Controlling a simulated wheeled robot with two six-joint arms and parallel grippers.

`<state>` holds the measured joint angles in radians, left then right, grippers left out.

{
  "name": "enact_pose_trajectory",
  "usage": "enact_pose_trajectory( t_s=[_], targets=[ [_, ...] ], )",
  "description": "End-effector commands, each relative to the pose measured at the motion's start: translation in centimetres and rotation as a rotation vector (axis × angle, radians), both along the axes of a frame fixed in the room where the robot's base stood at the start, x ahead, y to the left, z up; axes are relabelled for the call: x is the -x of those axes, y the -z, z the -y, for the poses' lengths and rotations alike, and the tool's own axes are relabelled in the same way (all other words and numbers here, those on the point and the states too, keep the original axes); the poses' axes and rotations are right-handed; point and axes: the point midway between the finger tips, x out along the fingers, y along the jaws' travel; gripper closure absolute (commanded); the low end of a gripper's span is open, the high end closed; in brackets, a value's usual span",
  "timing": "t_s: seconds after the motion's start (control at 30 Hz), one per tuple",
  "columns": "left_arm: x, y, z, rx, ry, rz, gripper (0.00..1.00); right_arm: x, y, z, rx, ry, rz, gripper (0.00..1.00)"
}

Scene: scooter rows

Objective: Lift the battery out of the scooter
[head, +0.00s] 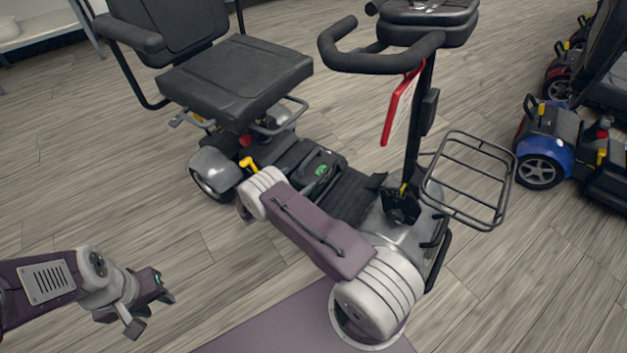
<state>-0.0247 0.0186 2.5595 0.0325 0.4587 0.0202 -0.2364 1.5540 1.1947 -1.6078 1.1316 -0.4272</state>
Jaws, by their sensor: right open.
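A mobility scooter (410,220) with a black seat (235,75) stands in front of me. A black box with a small green display or label (318,167), which looks like the battery, sits low on the scooter's deck between seat and footboard. My right arm lies across the near side of the deck and hides part of it. My right gripper is hidden behind that arm, so its relation to the battery cannot be seen. My left gripper (152,312) is empty at lower left, fingers apart, above the floor and well away from the scooter.
The handlebar (385,55) and tiller rise right of the deck, with a red-edged tag (402,103) hanging there. A wire basket (470,180) juts out at the front. A yellow lever (249,165) is below the seat. More scooters (545,145) stand at right. Floor at left is clear.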

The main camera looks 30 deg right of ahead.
Motion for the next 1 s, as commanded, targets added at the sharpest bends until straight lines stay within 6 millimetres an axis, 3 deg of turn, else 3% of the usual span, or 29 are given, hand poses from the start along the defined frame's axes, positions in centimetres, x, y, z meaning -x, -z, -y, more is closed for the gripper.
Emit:
enact_pose_trajectory(
  t_s=[0.03, 0.13, 0.4, 0.6, 0.73, 0.97, 1.0],
  targets=[
    [0.0, 1.5, 0.0, 0.000, 0.000, -0.001, 0.62, -0.4, 1.3, 1.1, -0.002, 0.006, 0.001, 0.00],
    [0.0, 2.6, 0.0, 0.000, 0.000, -0.001, 0.62, -1.1, 2.0, 2.7, -0.001, 0.006, 0.000, 0.00],
    [0.0, 3.3, 0.0, 0.000, 0.000, -0.001, 0.62, -1.9, 2.2, 4.1, -0.002, 0.002, -0.001, 0.00],
    [0.0, 6.9, 0.0, 0.000, 0.000, -0.001, 0.62, -3.0, 4.4, 6.9, -0.003, 0.006, 0.001, 0.00],
    [0.0, 7.4, 0.0, 0.000, 0.000, -0.001, 0.62, -3.6, 4.5, 8.1, -0.003, 0.003, 0.001, 0.00],
    [0.0, 7.2, 0.0, 0.000, 0.000, -0.001, 0.62, -3.7, 4.2, 8.3, -0.003, 0.002, -0.001, 0.00],
    [0.0, 7.2, 0.0, 0.000, 0.000, -0.001, 0.62, -3.7, 4.2, 8.2, -0.003, 0.002, -0.001, 0.11]
  ],
)
